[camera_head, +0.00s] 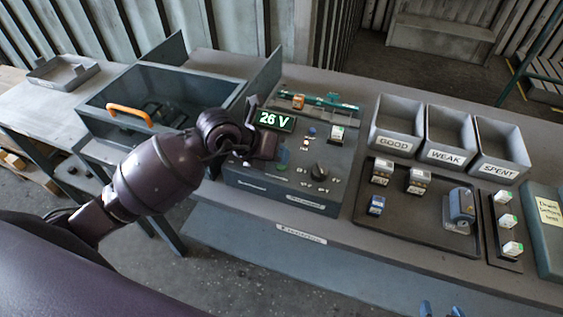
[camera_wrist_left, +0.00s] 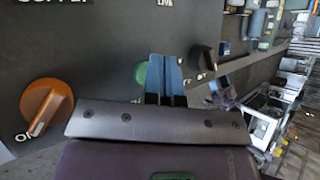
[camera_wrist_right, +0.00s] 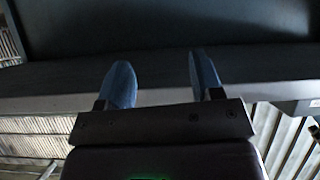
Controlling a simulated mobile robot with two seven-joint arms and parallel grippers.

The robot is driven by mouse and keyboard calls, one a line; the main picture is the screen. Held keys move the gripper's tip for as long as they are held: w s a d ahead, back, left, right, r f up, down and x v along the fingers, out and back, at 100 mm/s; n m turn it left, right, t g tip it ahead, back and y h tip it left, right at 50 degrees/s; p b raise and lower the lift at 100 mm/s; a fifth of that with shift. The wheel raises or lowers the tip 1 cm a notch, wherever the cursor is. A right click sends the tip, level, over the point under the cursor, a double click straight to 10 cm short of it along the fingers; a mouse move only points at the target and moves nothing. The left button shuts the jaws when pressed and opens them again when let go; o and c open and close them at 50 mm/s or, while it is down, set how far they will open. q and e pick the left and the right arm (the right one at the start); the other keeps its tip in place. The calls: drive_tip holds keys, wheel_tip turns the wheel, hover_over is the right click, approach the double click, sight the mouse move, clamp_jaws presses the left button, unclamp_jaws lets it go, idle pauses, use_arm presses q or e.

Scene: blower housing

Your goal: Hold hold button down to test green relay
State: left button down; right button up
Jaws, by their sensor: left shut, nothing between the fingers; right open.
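The tester panel (camera_head: 255,185) stands mid-bench, its display (camera_head: 274,121) lit with "26 V". A green round button (camera_head: 282,157) shows on it, and also in the left wrist view (camera_wrist_left: 141,73), partly hidden by my fingers; its label is unreadable. My left gripper (camera_wrist_left: 166,75) is shut and empty, its blue fingertips at this button; I cannot tell whether they press it. A white relay with a green top (camera_head: 338,133) sits at the panel's upper right. My right gripper (camera_wrist_right: 157,80) is open and empty, low at the bench front; its tips show in the head view (camera_head: 441,309).
An orange knob (camera_wrist_left: 45,105) and black dial (camera_head: 318,172) flank the left fingers. Right of the panel are a tray (camera_head: 400,222) of relays, bins marked GOOD (camera_head: 396,146), WEAK (camera_head: 447,156) and SPENT (camera_head: 499,170), and a rack (camera_head: 488,222) of green-topped relays. An open drawer-like box (camera_head: 122,90) stands left.

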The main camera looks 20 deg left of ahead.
drive_tip(key=shift+s+f, duration=0.35)
drive_tip(key=shift+s, duration=0.1)
drive_tip(key=shift+w+r, duration=0.1)
drive_tip(key=shift+w, duration=0.05)
drive_tip(key=shift+w+r, duration=0.25)
drive_tip(key=shift+w, duration=0.15)
drive_tip(key=shift+s, duration=0.15)
use_arm(q)
drive_tip(key=shift+r, duration=0.1)
drive_tip(key=shift+r+p, duration=0.35)
drive_tip(key=shift+p, duration=0.05)
drive_tip(key=shift+r+p, duration=0.35)
drive_tip(key=shift+r, duration=0.05)
use_arm(e)
drive_tip(key=shift+s+r, duration=0.1)
drive_tip(key=shift+r, duration=0.55)
